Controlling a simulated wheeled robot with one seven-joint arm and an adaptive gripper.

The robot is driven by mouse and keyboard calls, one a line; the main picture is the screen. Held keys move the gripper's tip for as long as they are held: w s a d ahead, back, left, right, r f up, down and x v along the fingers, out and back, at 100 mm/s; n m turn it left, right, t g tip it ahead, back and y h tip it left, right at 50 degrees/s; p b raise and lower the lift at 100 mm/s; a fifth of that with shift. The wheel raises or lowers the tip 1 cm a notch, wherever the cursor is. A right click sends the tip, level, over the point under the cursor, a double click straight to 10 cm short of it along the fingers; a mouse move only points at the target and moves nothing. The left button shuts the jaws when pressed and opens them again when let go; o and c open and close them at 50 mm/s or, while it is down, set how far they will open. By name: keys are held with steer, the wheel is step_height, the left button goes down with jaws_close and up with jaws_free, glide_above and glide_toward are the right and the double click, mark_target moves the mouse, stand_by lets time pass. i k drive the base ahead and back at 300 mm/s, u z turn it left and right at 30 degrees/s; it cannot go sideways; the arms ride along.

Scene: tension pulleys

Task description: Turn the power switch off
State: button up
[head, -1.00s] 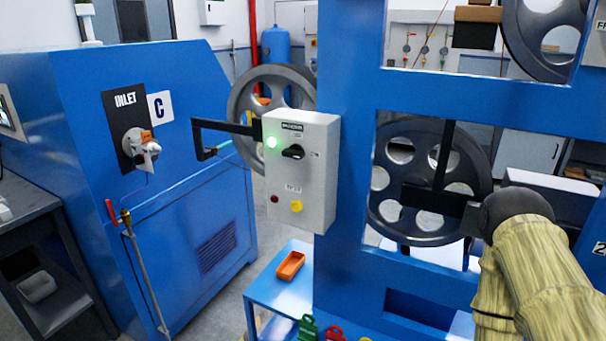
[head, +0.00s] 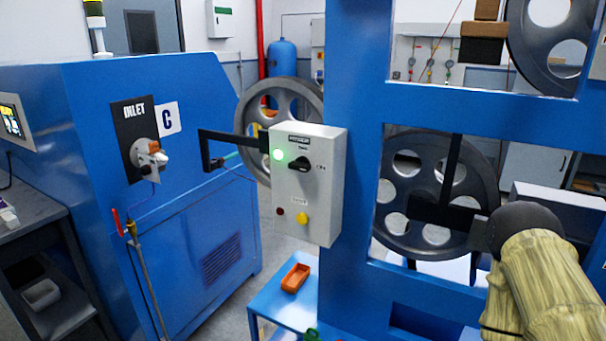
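The power switch (head: 300,164) is a black rotary knob on the front of a light grey control box (head: 325,215). Its handle points sideways, toward the right-hand label. A green lamp (head: 278,155) glows to the left of the knob. Lower on the box are a yellow button (head: 302,218) and a small dark red one (head: 280,211). The box is fixed to the left side of a blue machine frame (head: 360,230). My arm, in a tan sleeve, reaches in at the lower right, well apart from the box.
A black bar handle (head: 203,150) sticks out left of the box. A blue cabinet (head: 90,190) with an inlet valve (head: 148,156) stands at the left. An orange tray (head: 296,278) lies on a low blue table (head: 265,310). Grey floor shows between cabinet and frame.

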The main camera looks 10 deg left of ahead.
mark_target(302, 164)
steer(key=z, duration=1.2)
steer(key=k, duration=0.7)
steer(key=u, duration=1.3)
